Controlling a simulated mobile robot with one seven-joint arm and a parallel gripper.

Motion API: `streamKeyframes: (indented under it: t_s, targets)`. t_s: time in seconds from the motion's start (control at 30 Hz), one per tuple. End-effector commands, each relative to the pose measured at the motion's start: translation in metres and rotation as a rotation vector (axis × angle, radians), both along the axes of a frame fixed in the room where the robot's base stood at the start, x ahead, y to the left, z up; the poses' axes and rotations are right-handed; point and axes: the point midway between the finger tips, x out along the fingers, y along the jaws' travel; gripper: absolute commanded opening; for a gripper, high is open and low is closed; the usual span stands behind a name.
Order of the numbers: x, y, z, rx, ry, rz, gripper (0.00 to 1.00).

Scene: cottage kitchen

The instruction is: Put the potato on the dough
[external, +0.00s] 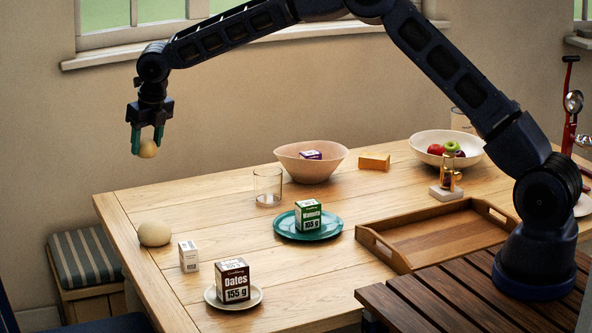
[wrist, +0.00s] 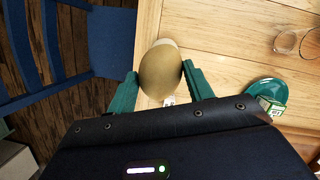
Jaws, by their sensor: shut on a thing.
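My gripper (external: 147,140) is shut on the potato (external: 148,149), a small tan oval held between the teal fingers, high above the table's left end. The dough (external: 154,234) is a pale rounded lump on the tabletop near the left edge. It lies below the gripper in the external view, well apart from the potato. In the wrist view the potato (wrist: 160,75) sits between the fingertips and hides most of what is below. A paler edge beyond its top (wrist: 165,42) looks like part of the dough.
A small white box (external: 189,256) and a Dates box (external: 233,281) on a saucer stand near the dough. A glass (external: 267,186), a beige bowl (external: 311,161), a teal plate (external: 283,227) with a green box and a wooden tray (external: 389,251) are further right. A blue chair (wrist: 110,45) stands beside the table.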

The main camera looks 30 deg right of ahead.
Motion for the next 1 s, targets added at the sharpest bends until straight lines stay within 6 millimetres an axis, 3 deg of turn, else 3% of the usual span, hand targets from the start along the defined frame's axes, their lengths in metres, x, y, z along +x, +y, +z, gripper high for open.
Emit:
streamKeyframes:
  t_s: [0.5, 0.87, 1.0]
  targets:
    - [0.0, 0.0, -0.11, -0.002, 0.0, -0.001, 0.27]
    - [0.0, -0.001, -0.137, -0.001, 0.001, -0.001, 0.27]
    - [0.0, -0.001, -0.156, -0.002, 0.001, -0.002, 0.27]
